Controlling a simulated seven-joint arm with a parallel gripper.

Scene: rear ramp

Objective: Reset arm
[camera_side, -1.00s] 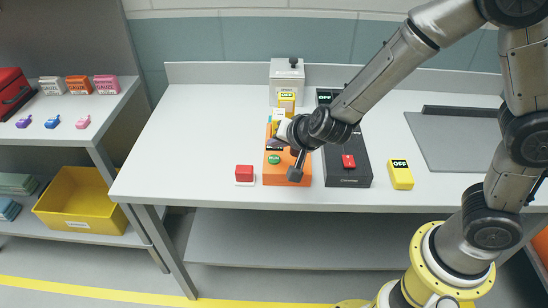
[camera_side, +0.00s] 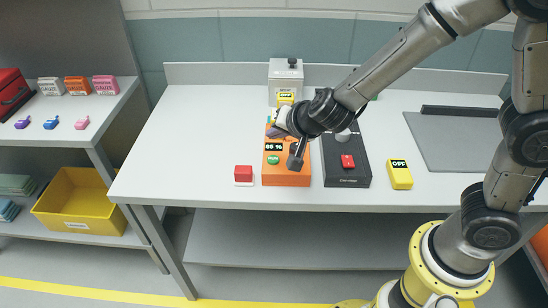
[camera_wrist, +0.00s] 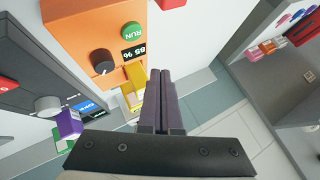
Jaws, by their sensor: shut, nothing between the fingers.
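My gripper (camera_side: 271,132) hangs over the back part of the orange device (camera_side: 286,178) in the side view, with purple fingers pointing left. In the wrist view the two dark purple fingers (camera_wrist: 166,72) lie side by side, shut and empty. The orange device also shows there (camera_wrist: 85,25), with a green RUN button (camera_wrist: 132,31), a dark knob (camera_wrist: 101,61) and a display (camera_wrist: 133,53) reading about 85 %. A yellow part (camera_wrist: 136,77) shows beside the fingers; I cannot tell whether they touch.
A black box (camera_side: 345,165) with a red switch stands right of the orange device. A yellow OFF block (camera_side: 400,175) and a red button (camera_side: 243,173) flank them. A grey box (camera_side: 286,75) stands behind. The bench's left part is clear.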

